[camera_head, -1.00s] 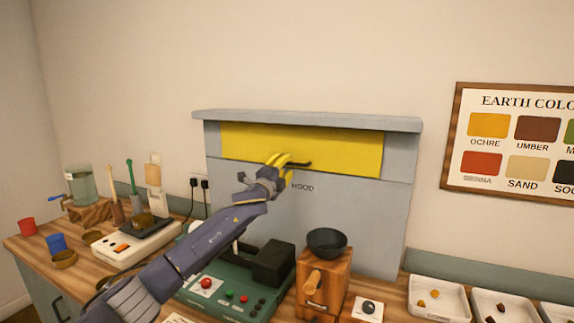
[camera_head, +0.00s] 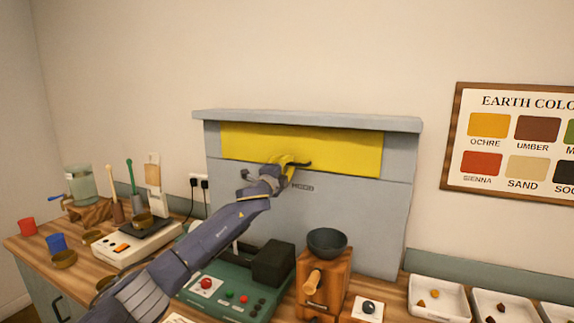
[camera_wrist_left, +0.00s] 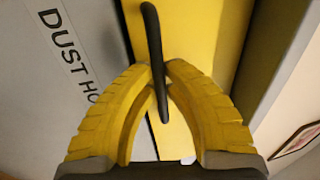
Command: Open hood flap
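The dust hood (camera_head: 370,215) is a grey box against the wall with a yellow flap (camera_head: 340,152) across its upper front. The flap lies flat in the hood's face. A dark bar handle (camera_head: 304,164) sits at the flap's lower middle. My left gripper (camera_head: 287,160) is at this handle. In the left wrist view, the yellow fingers of the left gripper (camera_wrist_left: 158,72) are drawn together on the dark handle (camera_wrist_left: 152,30), which runs between their tips. The flap (camera_wrist_left: 200,30) shows behind them. My right gripper is not in view.
Below the hood stand a green device (camera_head: 235,288) with buttons, a wooden grinder (camera_head: 322,283) with a dark bowl, and white trays (camera_head: 437,300). A scale (camera_head: 130,245), cups and a jar (camera_head: 80,184) stand left. The wall above the hood is clear.

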